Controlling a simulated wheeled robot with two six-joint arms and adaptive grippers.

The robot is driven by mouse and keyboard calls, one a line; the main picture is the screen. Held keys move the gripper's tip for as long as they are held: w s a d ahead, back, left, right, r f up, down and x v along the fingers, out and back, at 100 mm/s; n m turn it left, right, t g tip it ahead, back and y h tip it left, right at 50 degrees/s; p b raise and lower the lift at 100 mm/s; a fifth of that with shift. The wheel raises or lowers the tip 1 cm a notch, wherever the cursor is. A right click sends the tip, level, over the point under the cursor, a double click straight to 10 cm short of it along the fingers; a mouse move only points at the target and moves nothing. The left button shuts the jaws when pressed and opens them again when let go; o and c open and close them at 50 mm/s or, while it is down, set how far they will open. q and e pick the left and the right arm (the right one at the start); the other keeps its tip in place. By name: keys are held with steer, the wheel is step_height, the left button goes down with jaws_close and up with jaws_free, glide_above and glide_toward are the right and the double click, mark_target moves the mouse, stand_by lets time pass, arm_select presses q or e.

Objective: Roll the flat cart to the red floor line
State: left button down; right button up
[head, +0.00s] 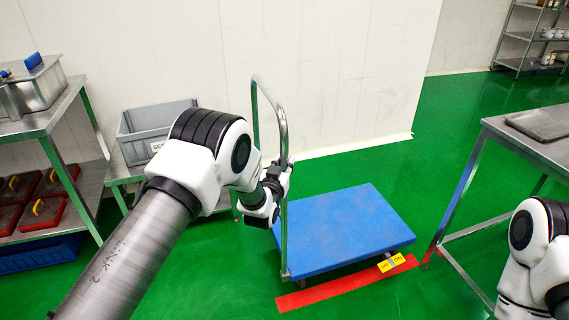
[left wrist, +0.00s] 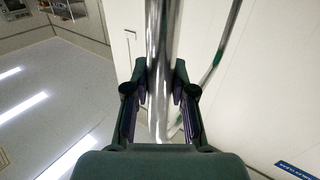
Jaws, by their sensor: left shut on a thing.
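The flat cart (head: 345,228) has a blue platform and an upright metal handle. It stands on the green floor near the middle of the head view. The red floor line (head: 335,289) runs along the cart's near long edge, very close to it. Whether the wheels touch the line is hard to tell. My left gripper (head: 277,187) is shut on the handle's near upright. In the left wrist view the handle tube (left wrist: 162,60) passes between the fingers. My right arm shows at the lower right, but its gripper is out of view.
At left are a steel bench (head: 45,118) and a low stand with a grey crate (head: 150,125). A white wall is behind the cart. Open floor lies at the back right.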

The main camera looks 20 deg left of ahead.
arm_select(q)
steer(key=c, duration=0.9)
jaws_free()
steer(key=shift+c, duration=0.2)
steer(key=s, duration=1.2)
